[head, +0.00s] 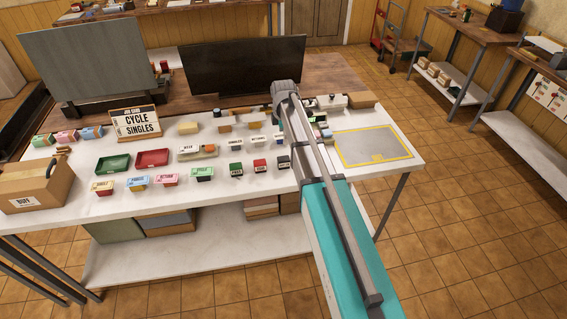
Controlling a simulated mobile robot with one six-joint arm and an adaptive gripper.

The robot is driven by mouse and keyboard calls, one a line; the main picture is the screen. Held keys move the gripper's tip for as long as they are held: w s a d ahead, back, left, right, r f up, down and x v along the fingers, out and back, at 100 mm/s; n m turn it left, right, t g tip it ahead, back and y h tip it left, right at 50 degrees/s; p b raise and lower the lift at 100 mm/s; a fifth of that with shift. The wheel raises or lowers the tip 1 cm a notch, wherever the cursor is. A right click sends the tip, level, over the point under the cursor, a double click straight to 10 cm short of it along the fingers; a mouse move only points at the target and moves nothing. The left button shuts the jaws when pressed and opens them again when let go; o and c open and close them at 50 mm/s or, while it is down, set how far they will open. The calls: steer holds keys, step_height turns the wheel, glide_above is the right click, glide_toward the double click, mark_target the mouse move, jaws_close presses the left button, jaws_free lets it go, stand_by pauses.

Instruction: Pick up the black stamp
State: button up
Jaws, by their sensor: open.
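The black stamp (283,162) is a small dark block with a pale label on its front. It stands upright on the white table (223,201), at the right end of a short row with a red stamp (260,165) and a green stamp (236,169). My arm reaches over the table just to the right of the black stamp. My gripper cannot be made out; it seems hidden behind my own arm. Nothing visible touches the black stamp.
A green tray (113,163) and a red tray (152,158) lie left of centre. Small labelled coloured tubs line the front edge. A cardboard box (36,187) stands far left. A yellow-outlined grey mat (373,146) lies bare at right. A sign (136,122) and dark screens stand behind.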

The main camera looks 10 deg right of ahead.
mark_target(284, 158)
steer(key=shift+f+b, duration=4.25)
steer(key=shift+f, duration=0.05)
steer(key=shift+s+f+b, duration=0.15)
steer(key=shift+f+b, duration=2.45)
steer(key=c, duration=1.3)
steer(key=shift+o, duration=0.2)
steer(key=shift+r, duration=0.2)
